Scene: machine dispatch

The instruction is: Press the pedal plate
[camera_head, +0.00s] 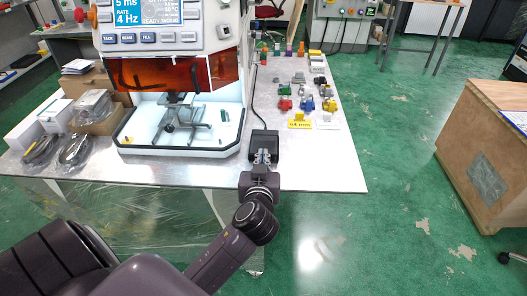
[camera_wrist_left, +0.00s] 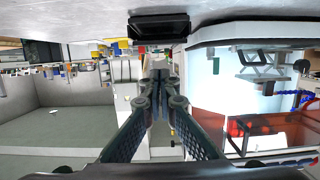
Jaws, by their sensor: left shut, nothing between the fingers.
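The pedal plate (camera_head: 264,140) is a small black block on the grey table top, right of the white machine, with a cable running back from it. My left gripper (camera_head: 263,157) is at the near side of the pedal, its fingers together and empty. It covers the pedal's near edge, and I cannot tell whether it touches. The left wrist view appears upside down; the dark pedal (camera_wrist_left: 159,26) shows beyond the shut fingertips (camera_wrist_left: 159,72). My right gripper is not in view.
The white machine (camera_head: 222,150) with an orange window stands left of the pedal. Several coloured parts (camera_head: 307,104) and a yellow sign (camera_head: 299,124) lie to the right. Wrapped items (camera_head: 75,150) sit at the left. The table's near right corner is clear.

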